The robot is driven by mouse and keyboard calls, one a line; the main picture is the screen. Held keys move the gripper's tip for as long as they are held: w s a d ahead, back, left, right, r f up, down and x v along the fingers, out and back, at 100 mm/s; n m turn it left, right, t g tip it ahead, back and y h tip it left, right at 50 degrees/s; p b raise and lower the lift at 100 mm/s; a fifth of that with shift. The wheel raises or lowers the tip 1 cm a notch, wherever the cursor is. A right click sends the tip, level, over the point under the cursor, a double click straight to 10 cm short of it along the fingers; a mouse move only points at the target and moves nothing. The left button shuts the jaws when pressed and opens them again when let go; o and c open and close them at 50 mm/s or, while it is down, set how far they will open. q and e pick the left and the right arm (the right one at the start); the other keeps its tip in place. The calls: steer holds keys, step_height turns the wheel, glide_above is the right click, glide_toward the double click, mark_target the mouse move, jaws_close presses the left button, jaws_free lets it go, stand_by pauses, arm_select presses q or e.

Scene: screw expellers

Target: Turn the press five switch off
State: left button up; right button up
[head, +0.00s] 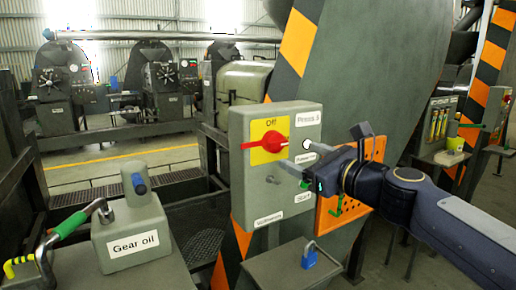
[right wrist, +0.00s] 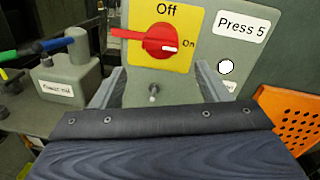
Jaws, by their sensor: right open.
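The press five switch is a red rotary knob (head: 265,141) on a yellow plate on the front of a grey box (head: 295,190). Its handle lies about horizontal, its long end to the left. In the right wrist view the knob (right wrist: 160,41) has a white mark toward "On" at the right; "Off" is above. A white "Press 5" label (head: 307,118) is beside the plate. My right gripper (head: 322,152) is open and empty in front of the box's right side. In the wrist view its fingers (right wrist: 162,82) are spread below the knob, apart from it. My left gripper is not visible.
An orange perforated panel (head: 345,205) is behind my right gripper. A striped post rises behind the switch box.

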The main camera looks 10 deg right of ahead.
mark_target(281, 146)
steer(key=x, duration=0.8)
steer(key=shift+d+r+p, duration=0.1)
steer(key=shift+r+p, duration=0.15)
steer(key=shift+p, duration=0.15)
steer(key=c, duration=0.9)
